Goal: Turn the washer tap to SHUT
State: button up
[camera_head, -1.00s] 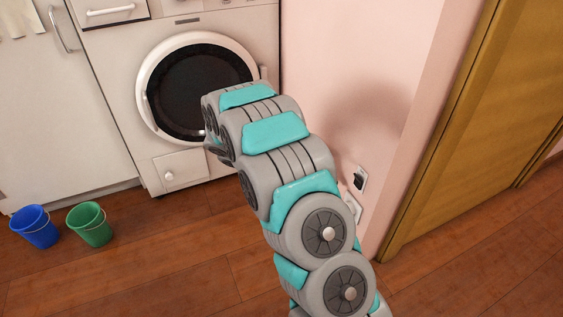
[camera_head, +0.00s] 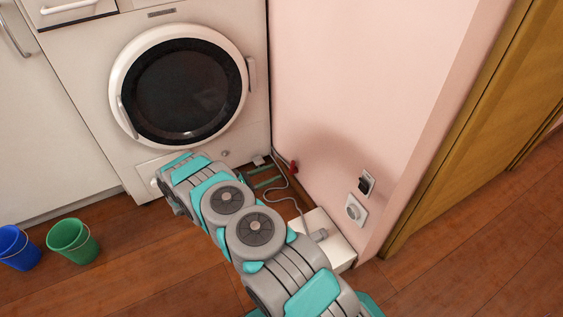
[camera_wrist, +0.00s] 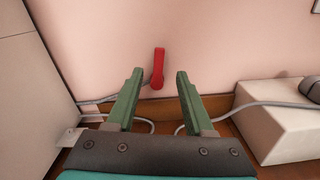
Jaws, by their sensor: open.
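The washer tap has a red lever handle (camera_wrist: 158,68) on the pink wall, low down above the skirting. In the wrist view the lever stands nearly upright, with a grey hose leaving it toward the left. In the head view the tap is a small red spot (camera_head: 293,167) just right of the washer. My gripper (camera_wrist: 158,76) is open, its two green fingers pointing at the wall, with the red lever in the picture between and beyond the fingertips. I see no contact.
The washing machine (camera_head: 257,105) stands left of the tap. A white box (camera_wrist: 275,120) with a grey cable lies on the floor to the right. Wall sockets (camera_head: 355,210) sit right of it. A green bucket (camera_head: 73,241) and a blue bucket (camera_head: 17,248) stand left on the floor.

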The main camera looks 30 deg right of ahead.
aim_at(292, 165)
jog(key=d, duration=0.7)
jog(key=shift+s+d+f+b, duration=0.1)
jog(key=shift+s+d+b, duration=0.05)
jog(key=shift+d+b, duration=0.25)
grip_shut()
dwell(1.2)
